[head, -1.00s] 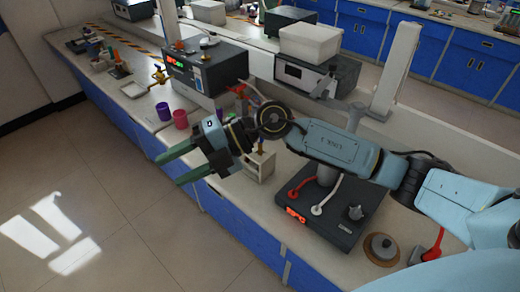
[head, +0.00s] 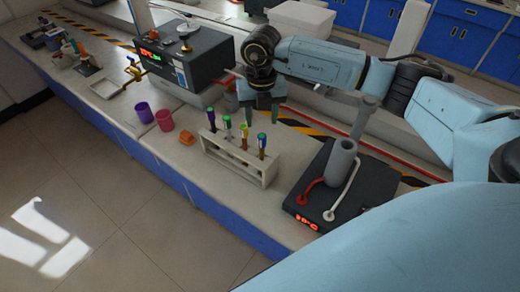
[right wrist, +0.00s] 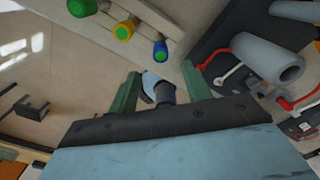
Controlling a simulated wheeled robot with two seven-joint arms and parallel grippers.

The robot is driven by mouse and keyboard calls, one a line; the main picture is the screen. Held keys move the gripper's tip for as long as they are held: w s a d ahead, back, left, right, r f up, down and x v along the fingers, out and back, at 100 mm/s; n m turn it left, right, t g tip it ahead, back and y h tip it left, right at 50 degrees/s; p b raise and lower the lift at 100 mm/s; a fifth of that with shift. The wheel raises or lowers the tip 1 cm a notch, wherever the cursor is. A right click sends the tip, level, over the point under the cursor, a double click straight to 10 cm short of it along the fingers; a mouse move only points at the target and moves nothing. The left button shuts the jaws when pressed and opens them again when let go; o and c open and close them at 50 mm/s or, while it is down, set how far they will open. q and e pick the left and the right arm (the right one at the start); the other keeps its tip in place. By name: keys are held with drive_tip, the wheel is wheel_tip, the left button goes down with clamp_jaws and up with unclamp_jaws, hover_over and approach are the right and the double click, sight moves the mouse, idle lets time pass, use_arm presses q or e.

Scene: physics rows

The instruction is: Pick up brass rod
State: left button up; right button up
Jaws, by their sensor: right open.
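Several upright rods or tubes with coloured caps stand in a cream rack (head: 236,167) on the bench. The rightmost has a blue cap and brownish body (head: 262,147); its cap also shows in the right wrist view (right wrist: 160,50). Beside it is one with a yellow-orange body (head: 244,137), its yellow-rimmed cap in the right wrist view (right wrist: 124,31). I cannot tell which is the brass rod. My right gripper (head: 263,114) points down, open and empty, near the rack's right end. In the right wrist view its green fingers (right wrist: 160,92) are apart. My left gripper is not in view.
A dark hotplate-like device (head: 320,200) with a grey cylinder (head: 341,162) and red and white leads is right of the rack. Purple (head: 144,112) and pink (head: 165,120) cups and an orange block (head: 186,140) are at left. A dark instrument (head: 185,55) stands behind.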

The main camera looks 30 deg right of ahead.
sight(262, 136)
wheel_tip(262, 136, down, 3)
drive_tip(key=shift+r, duration=0.1)
wheel_tip(262, 136, down, 2)
drive_tip(key=shift+p, duration=0.4)
wheel_tip(262, 136, down, 4)
drive_tip(key=shift+r+p, duration=0.25)
drive_tip(key=shift+p, duration=0.05)
drive_tip(key=shift+f, duration=0.2)
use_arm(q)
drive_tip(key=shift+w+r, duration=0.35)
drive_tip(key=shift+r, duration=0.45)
use_arm(e)
clamp_jaws()
